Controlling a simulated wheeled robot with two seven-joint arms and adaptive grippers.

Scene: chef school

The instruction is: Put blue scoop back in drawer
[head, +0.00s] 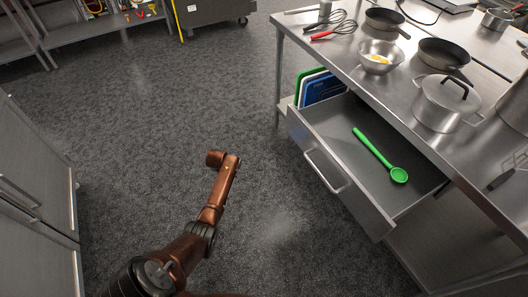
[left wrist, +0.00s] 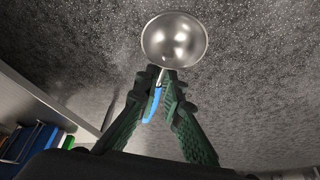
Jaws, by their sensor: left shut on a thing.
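A scoop with a round metal bowl (left wrist: 174,40) and a blue handle (left wrist: 153,104) shows in the left wrist view. My left gripper (left wrist: 163,84) is shut on it near the top of the handle, and the bowl sticks out past the fingertips above the grey floor. In the head view my left arm reaches over the floor, left of the drawer; its gripper and the scoop are not visible there. The drawer (head: 349,187) is pulled open under the steel table, with a green spoon (head: 374,149) lying in it. My right gripper is not in view.
The steel table (head: 341,62) holds a lidded pot (head: 445,101), a steel bowl (head: 379,57), dark pans (head: 443,53) and whisks. Colored boards (head: 322,87) stand beside the drawer. A cabinet (head: 35,180) is at left. The floor between is clear.

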